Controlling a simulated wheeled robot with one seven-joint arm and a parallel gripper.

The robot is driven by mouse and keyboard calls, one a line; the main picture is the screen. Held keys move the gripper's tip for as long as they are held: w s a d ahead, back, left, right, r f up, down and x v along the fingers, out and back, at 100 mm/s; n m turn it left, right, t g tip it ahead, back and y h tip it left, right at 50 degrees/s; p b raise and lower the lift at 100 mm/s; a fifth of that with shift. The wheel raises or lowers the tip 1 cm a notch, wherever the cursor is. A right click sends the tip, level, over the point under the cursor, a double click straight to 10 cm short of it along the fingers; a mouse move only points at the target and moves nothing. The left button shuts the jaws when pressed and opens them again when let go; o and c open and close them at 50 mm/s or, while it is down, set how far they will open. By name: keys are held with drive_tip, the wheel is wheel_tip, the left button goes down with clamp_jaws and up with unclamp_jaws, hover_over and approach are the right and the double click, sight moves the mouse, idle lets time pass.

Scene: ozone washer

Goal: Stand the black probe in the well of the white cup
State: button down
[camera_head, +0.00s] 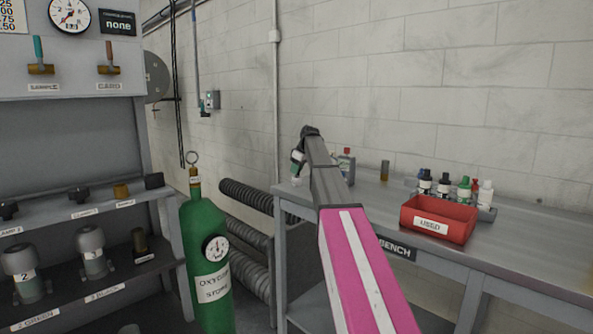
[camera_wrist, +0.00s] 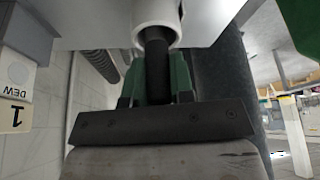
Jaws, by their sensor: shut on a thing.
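The black probe (camera_wrist: 157,65) is between the green fingers of my gripper (camera_wrist: 156,82) in the wrist view, and the gripper is shut on it. The probe's far end lies within the round opening of a white part (camera_wrist: 140,12) at the top of that view, which looks like the white cup. I cannot tell how deep the end sits or whether it touches the bottom. In the head view my arm reaches over the bench, and my gripper (camera_head: 297,163) is small and partly hidden at its far end. The cup is not clear there.
The bench (camera_head: 400,212) holds a red bin marked USED (camera_head: 440,217), several small bottles (camera_head: 464,189), and an amber vial (camera_head: 384,170). A green oxygen cylinder (camera_head: 205,255) stands left of it. A grey unit labelled DEW (camera_wrist: 18,75) is close at the wrist view's left.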

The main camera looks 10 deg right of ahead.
drive_tip(key=shift+f, duration=0.1)
drive_tip(key=c, duration=1)
unclamp_jaws()
drive_tip(key=v, duration=1.2)
